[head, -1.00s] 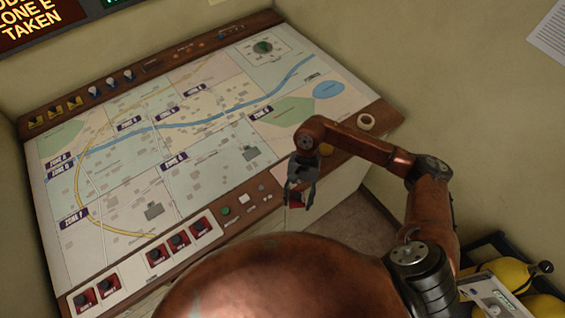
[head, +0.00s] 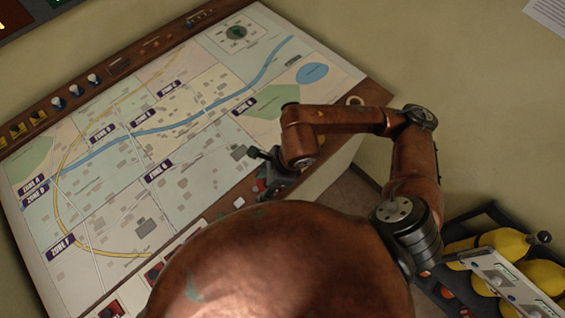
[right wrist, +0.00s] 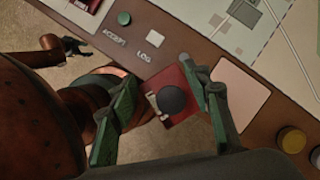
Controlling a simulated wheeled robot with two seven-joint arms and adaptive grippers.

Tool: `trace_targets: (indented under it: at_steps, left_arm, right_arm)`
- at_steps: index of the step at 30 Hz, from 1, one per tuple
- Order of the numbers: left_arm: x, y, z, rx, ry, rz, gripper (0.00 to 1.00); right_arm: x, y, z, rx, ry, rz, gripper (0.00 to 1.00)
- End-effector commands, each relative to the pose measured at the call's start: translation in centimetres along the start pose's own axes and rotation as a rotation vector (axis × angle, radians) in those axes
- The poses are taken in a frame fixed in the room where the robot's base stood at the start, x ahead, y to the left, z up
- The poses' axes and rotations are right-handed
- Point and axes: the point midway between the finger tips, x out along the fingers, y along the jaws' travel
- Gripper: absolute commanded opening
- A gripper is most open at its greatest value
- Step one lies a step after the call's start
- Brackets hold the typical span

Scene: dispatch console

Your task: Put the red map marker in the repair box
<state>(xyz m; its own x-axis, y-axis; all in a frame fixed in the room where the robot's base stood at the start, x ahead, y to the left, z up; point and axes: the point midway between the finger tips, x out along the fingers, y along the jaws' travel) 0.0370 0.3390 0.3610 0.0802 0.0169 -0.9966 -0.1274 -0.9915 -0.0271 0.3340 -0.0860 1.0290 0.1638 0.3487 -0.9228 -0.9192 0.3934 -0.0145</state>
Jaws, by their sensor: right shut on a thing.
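My right gripper (head: 266,172) is near the console's front edge, with its fingers pointing left and down. In the right wrist view its green-padded fingers stand either side of a red block with a dark round knob (right wrist: 171,101), which looks like the red map marker. The gripper is shut on it; the contact itself is hard to see. In the head view the marker is mostly hidden. A dark gripper on a copper arm, my left gripper (right wrist: 75,46), shows small in the right wrist view; its jaws are unclear. I cannot identify the repair box with certainty.
The console map (head: 205,165) fills the left. A dark-framed crate (head: 492,212) at the lower right holds yellow cylinders (head: 505,241) and a pale panel. A green button (right wrist: 124,18) is on the console.

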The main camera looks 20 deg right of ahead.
Motion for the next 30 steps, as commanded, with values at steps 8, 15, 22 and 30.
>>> trace_targets:
  at_steps: [8, 15, 22, 30]
  left_arm:
    - [-0.7, -0.1, -0.1, 0.0, 0.001, -0.001, 0.4]
    - [-1.4, -0.1, -0.3, -0.001, 0.003, -0.001, 0.4]
    - [-1.6, -0.2, -0.3, -0.001, 0.004, -0.002, 0.4]
    - [-1.8, -0.2, -0.4, -0.001, 0.005, -0.002, 0.4]
  right_arm:
    - [1.4, -4.6, -2.8, 0.015, 0.009, 0.0, 0.16]
    - [3.7, -9.1, -5.8, 0.01, 0.006, 0.003, 0.16]
    - [6.0, -11.4, -7.9, 0.008, 0.002, 0.0, 0.16]
    - [7.3, -12.5, -9.1, 0.01, 0.003, 0.0, 0.16]
